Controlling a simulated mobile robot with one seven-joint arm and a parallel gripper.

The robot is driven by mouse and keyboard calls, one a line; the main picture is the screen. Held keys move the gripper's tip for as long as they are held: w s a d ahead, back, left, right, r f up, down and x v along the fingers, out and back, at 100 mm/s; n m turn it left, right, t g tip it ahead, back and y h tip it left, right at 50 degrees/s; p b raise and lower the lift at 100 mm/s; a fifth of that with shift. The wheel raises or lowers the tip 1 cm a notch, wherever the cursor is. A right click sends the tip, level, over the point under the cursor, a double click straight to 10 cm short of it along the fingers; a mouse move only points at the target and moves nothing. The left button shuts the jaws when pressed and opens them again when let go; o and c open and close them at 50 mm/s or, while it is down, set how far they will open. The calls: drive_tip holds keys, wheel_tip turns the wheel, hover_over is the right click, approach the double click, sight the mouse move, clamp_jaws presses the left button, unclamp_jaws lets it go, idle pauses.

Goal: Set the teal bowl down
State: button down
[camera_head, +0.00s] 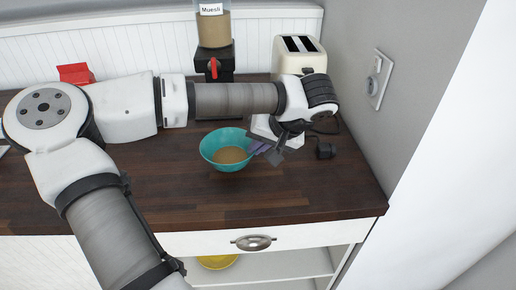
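The teal bowl (208,152) is upright over the dark wooden counter, with a brown filling inside that looks like muesli. My gripper (259,148) is at the bowl's right rim, reaching in from the right, with a small purple part showing beside the rim. The fingertips overlap the rim in this view, and their closure on it is not clear. I cannot tell whether the bowl's base touches the counter or is slightly above it.
A muesli dispenser (213,30) and a cream toaster (300,58) stand at the back. A red object (75,73) is at the back left. A black plug (326,151) lies to the right. The counter (200,205) is clear in front. A yellow bowl (217,262) sits on the shelf below.

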drive_tip(key=shift+f, duration=0.85)
drive_tip(key=c, duration=1.6)
unclamp_jaws()
drive_tip(key=shift+c, duration=0.2)
drive_tip(key=shift+r, duration=0.25)
drive_tip(key=b+v, duration=0.1)
drive_tip(key=v, duration=1.1)
drive_tip(key=shift+d+f, duration=0.1)
drive_tip(key=shift+f, duration=0.05)
